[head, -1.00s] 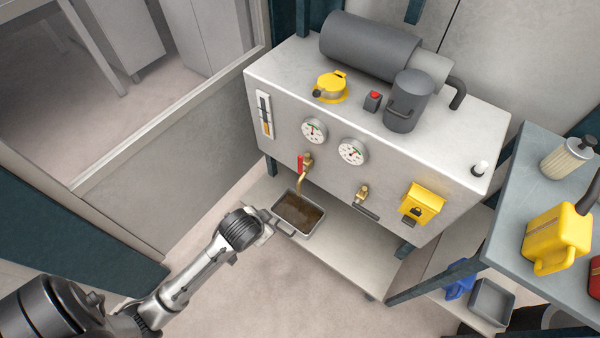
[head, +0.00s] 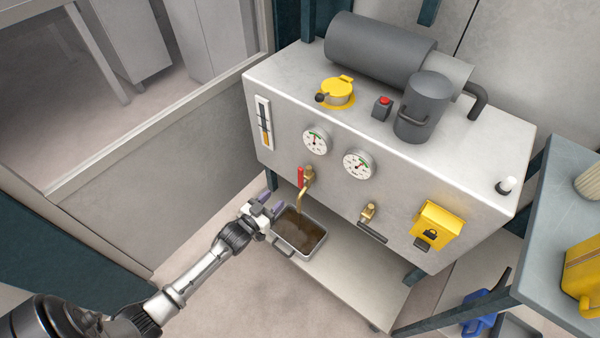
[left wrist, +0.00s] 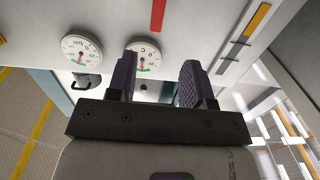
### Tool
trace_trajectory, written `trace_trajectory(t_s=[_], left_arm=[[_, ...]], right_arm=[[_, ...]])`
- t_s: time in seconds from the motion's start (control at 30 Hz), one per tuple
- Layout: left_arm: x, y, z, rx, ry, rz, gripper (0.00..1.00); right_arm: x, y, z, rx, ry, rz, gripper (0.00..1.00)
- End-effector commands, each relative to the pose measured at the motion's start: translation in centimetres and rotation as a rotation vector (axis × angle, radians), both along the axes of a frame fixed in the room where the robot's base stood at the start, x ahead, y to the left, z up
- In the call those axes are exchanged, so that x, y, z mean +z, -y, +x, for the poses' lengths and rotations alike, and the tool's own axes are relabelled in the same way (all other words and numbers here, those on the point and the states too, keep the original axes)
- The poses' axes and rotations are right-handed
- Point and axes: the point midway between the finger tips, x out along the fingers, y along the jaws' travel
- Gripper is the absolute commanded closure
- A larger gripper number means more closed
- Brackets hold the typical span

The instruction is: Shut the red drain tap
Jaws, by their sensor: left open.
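The red drain tap's lever (head: 300,178) stands upright beside its brass body (head: 309,174) on the tank's front face. A thin golden-brown spout or stream drops from it towards the tray; I cannot tell which. A red strip (left wrist: 158,15), apparently the lever, shows at the top of the left wrist view. My left gripper (head: 272,203) is open and empty, below and left of the tap and apart from it, near the tray's left edge. Its purple fingers also show in the left wrist view (left wrist: 160,78). My right gripper is out of view.
A metal tray (head: 299,246) of brown liquid sits on the shelf (head: 350,282) below the tap. Two dials (head: 316,140) and a level gauge (head: 263,122) are above. A second brass tap (head: 368,213) and yellow lock box (head: 437,224) are to the right.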

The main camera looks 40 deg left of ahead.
Motion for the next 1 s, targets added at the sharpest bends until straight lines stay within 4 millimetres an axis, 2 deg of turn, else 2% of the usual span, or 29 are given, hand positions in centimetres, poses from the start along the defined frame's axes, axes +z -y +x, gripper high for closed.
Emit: trace_trajectory(t_s=[0.23, 0.7, 1.0], left_arm=[[0.4, 0.2, 1.7, -0.009, 0.036, -0.026, 0.53], [0.3, 0.0, 10.1, -0.009, 0.035, -0.025, 0.53], [0.4, -0.1, 13.2, -0.009, 0.032, -0.024, 0.53]], right_arm=[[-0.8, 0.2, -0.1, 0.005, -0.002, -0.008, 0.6], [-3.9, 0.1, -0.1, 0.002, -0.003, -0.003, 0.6], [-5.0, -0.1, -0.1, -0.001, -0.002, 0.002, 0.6]])
